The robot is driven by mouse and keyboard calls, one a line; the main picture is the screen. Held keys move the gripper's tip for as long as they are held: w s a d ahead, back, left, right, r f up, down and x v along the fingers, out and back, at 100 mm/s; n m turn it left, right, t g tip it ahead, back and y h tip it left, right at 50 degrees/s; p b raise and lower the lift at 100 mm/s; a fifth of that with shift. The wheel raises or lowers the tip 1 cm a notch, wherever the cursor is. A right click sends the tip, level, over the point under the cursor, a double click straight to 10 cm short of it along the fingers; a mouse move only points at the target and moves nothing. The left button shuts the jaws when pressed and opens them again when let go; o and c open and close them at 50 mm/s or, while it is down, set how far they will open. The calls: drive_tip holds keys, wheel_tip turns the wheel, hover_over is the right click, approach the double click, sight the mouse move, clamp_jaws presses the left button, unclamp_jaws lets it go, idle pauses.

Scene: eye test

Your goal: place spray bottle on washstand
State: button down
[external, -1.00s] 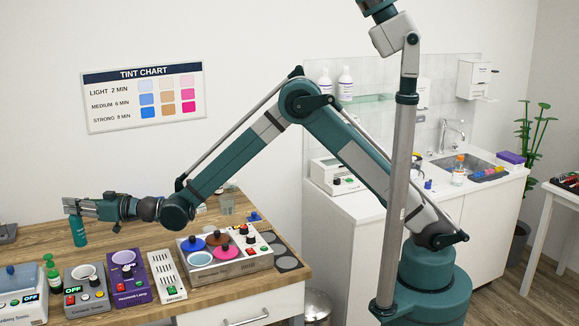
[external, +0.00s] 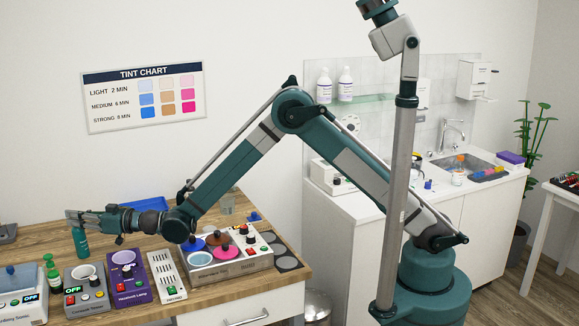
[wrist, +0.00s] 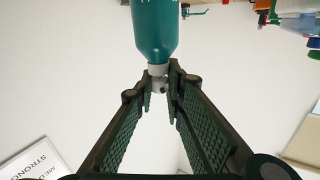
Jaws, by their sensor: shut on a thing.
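The teal spray bottle (external: 80,243) is upright at the left end of the wooden counter in the external view. My gripper (external: 76,217) is around its top. I cannot tell whether the bottle's base touches the counter. In the wrist view the teal bottle body (wrist: 156,35) shows at the top, and its pale neck lies between the fingertips (wrist: 159,82) of my gripper, which is shut on it. The washstand (external: 405,190) is the white counter with a sink (external: 462,163) at the right, far from my gripper.
Below my gripper stand a green bottle (external: 53,274), a purple device (external: 130,282) and a button panel with coloured discs (external: 226,256). A blue tray (external: 147,204) lies behind my forearm. The washstand holds a white device (external: 330,178), an orange-capped bottle (external: 458,172) and a purple box (external: 510,158).

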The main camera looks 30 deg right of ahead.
idle(0.3)
drive_tip(key=c, duration=2.4)
unclamp_jaws()
drive_tip(key=shift+f, duration=0.1)
drive_tip(key=shift+r, duration=0.2)
drive_tip(key=p+v, duration=0.1)
drive_tip(key=v, duration=1.1)
